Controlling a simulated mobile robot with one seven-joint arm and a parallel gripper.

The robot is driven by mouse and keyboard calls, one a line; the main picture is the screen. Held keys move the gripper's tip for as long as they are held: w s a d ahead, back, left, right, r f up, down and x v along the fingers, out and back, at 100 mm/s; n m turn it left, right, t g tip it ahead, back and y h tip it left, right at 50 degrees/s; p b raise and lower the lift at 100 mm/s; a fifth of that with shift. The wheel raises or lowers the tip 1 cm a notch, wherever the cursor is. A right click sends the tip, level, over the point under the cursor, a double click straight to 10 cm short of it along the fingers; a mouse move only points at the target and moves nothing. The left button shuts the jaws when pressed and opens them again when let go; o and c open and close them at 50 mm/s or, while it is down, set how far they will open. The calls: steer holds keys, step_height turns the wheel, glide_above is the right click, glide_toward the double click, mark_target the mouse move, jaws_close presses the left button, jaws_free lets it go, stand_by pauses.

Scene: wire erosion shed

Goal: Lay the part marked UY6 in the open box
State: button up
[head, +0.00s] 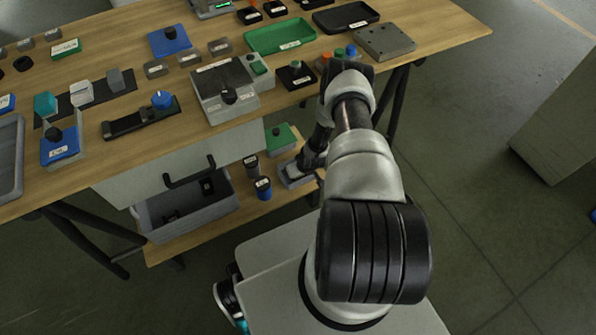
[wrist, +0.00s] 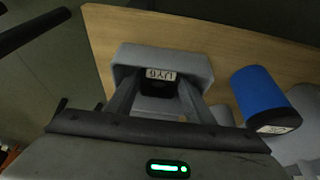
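The part marked UY6 (wrist: 161,75) is dark with a pale label and sits inside a small grey walled holder (wrist: 203,68) in the wrist view. My gripper (wrist: 160,92) reaches into this holder, one finger on each side of the part. I cannot tell whether the fingers touch it. In the head view my gripper (head: 304,165) is low at the shelf, over the small grey holder (head: 292,182), and hides the part. A large open grey box (head: 190,226) stands on the same shelf to the left, with dark things inside.
A dark cylinder (head: 252,167) and a blue cylinder (head: 264,190) stand between the open box and my gripper; the blue one shows in the wrist view (wrist: 262,92). The tabletop (head: 125,60) overhangs the shelf.

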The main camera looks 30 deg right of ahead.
steer(key=o, duration=0.3)
steer(key=shift+r, duration=0.15)
steer(key=p+v, duration=0.4)
steer(key=v, duration=0.8)
steer(key=shift+r, duration=0.1)
